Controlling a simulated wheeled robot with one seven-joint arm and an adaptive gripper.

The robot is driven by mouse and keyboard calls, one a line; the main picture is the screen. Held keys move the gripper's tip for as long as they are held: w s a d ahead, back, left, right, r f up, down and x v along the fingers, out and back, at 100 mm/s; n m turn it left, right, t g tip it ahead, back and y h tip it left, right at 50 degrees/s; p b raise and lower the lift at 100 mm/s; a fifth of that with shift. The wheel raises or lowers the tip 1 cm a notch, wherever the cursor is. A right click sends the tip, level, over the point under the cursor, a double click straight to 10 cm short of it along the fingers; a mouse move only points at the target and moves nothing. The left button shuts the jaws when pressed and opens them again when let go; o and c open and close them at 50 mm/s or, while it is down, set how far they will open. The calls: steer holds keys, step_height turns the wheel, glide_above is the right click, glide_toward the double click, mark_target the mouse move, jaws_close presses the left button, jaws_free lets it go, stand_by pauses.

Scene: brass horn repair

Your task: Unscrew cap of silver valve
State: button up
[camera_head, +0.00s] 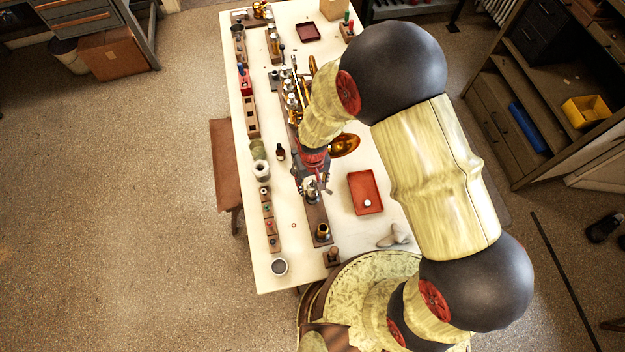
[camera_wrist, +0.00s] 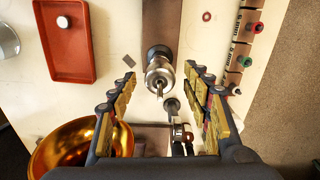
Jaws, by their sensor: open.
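The silver valve (camera_wrist: 158,80) stands on a dark wooden strip (camera_wrist: 161,25) in the wrist view, with a thin stem pointing toward the camera. My gripper (camera_wrist: 159,74) is open, one finger on each side of the valve, with gaps on both sides. I cannot tell whether a cap sits on the valve. In the head view, my gripper (camera_head: 316,184) is over the strip, and the valve is largely hidden or too small to make out. A small round piece with a pale top (camera_wrist: 63,21) lies in the red tray (camera_wrist: 83,55).
A brass bell (camera_wrist: 58,147) is close to my left finger in the wrist view. A rack of small coloured items (camera_wrist: 235,63) stands to the right. Other valves and metal parts crowd the strip. Bare white table (camera_head: 343,235) lies below the red tray in the head view.

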steer(key=c, duration=0.4)
steer(key=c, duration=0.8)
jaws_close()
steer(key=n, duration=0.4)
steer(key=shift+n, duration=0.6)
steer(key=n, duration=0.3)
steer(key=shift+n, duration=1.1)
